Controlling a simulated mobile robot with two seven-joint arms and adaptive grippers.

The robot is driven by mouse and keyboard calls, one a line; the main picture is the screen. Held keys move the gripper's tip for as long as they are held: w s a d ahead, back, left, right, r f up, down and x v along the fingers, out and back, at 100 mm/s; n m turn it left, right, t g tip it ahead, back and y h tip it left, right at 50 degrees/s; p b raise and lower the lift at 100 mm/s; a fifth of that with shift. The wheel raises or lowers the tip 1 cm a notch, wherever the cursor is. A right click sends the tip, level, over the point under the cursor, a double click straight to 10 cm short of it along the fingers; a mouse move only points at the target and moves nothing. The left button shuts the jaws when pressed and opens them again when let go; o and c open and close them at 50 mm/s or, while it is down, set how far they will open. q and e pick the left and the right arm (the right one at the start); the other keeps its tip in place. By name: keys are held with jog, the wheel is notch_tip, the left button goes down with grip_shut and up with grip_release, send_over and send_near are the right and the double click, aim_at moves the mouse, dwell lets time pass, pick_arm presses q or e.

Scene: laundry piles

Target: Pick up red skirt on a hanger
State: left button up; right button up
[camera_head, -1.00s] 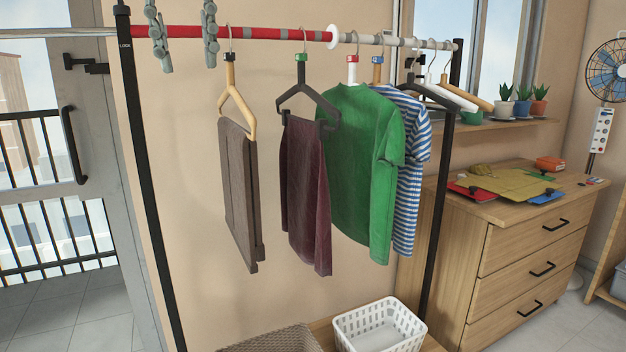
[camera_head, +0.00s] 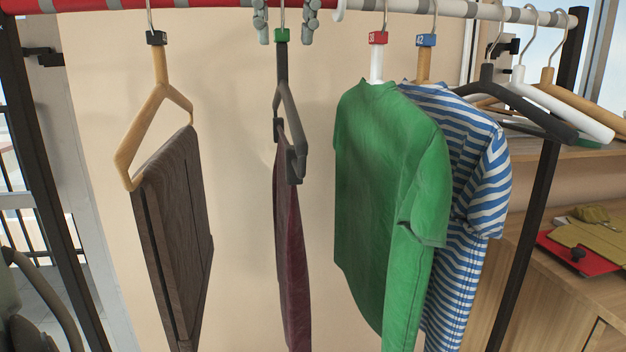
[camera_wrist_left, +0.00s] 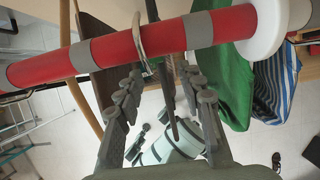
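The red skirt (camera_head: 290,260) is dark maroon and hangs from a black hanger (camera_head: 286,100) with a green tag below its hook. I see it nearly edge-on in the head view; its lower end is cut off. My left gripper (camera_head: 286,32) reaches down from the top edge of the head view, with one grey finger on each side of the hanger's hook. The fingers are apart and I see no contact with the hook. In the left wrist view the spread fingers (camera_wrist_left: 164,95) have the dark hanger between them, below the rail. My right gripper is not in view.
The red-and-white rail (camera_head: 200,4) runs along the top. Brown trousers (camera_head: 175,235) hang at left on a wooden hanger. A green shirt (camera_head: 385,190) and a striped shirt (camera_head: 480,210) hang at right. Several empty hangers (camera_head: 545,95) crowd the far right.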

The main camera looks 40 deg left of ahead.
aim_at(284, 88)
pick_arm(q)
jog(key=x, duration=0.7)
jog(key=shift+s+d+f, duration=0.15)
jog(key=shift+s+d, duration=0.05)
jog(key=shift+s, duration=0.2)
jog(key=shift+f, duration=0.2)
jog(key=shift+w, duration=0.1)
jog(key=shift+c, duration=1.7)
jog(key=c, duration=0.5)
grip_shut()
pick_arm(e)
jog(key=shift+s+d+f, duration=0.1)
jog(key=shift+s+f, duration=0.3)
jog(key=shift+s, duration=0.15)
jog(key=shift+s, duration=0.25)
